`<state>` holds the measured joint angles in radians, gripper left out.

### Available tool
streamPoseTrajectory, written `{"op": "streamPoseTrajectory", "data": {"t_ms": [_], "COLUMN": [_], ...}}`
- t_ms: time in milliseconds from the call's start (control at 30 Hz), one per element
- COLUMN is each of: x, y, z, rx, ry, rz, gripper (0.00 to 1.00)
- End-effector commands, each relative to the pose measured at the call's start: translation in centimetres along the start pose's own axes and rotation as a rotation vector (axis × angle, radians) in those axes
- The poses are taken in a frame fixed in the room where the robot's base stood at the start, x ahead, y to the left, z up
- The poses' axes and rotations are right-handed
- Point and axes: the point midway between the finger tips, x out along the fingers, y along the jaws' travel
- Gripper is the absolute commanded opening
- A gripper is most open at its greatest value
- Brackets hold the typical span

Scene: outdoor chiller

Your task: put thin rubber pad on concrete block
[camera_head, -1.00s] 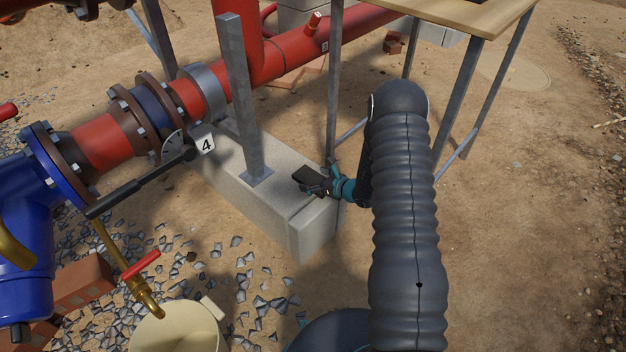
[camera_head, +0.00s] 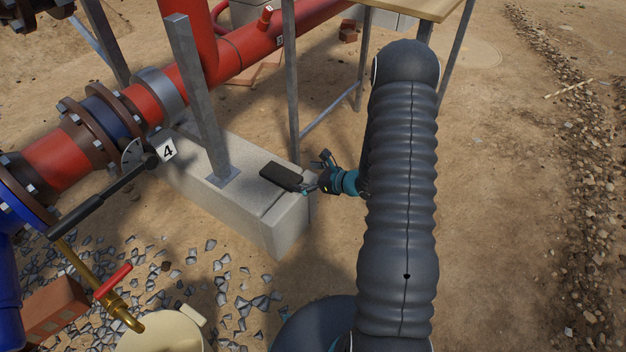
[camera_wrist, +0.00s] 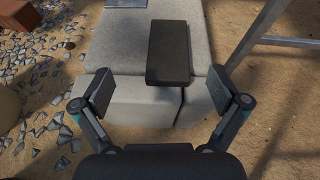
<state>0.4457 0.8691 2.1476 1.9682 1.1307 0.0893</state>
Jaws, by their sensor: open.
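The thin rubber pad (camera_head: 281,176) is a dark flat rectangle lying on top of the pale concrete block (camera_head: 243,201), near its right end. In the wrist view the pad (camera_wrist: 170,52) lies flat on the block (camera_wrist: 116,64), its near end close to the block's front edge and a dark joint. My gripper (camera_head: 313,175) is open and empty, just right of the pad and apart from it. In the wrist view its two fingers (camera_wrist: 161,88) are spread wide on either side of the pad's near end.
A grey steel post (camera_head: 198,95) stands on a base plate on the block. A red pipe with flanges (camera_head: 57,160) and a black lever valve (camera_head: 104,199) marked 4 run at left. A table leg (camera_head: 290,85) stands behind the block. Gravel lies in front; sandy ground at right is open.

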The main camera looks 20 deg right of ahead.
Motion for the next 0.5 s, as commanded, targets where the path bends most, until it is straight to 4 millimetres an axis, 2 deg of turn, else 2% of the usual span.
{"op": "streamPoseTrajectory", "data": {"t_ms": [33,200,400,500], "x": [-0.2,-1.4,-4.3,-6.1], "y": [0.7,4.7,10.2,12.9], "z": [1.8,8.3,14.3,16.5], "rx": [-0.048,-0.27,-0.564,-0.716], "ry": [-0.006,-0.014,-0.001,0.015], "rz": [0.032,0.192,0.38,0.465], "gripper": [0.97,0.97,0.97,0.97]}}
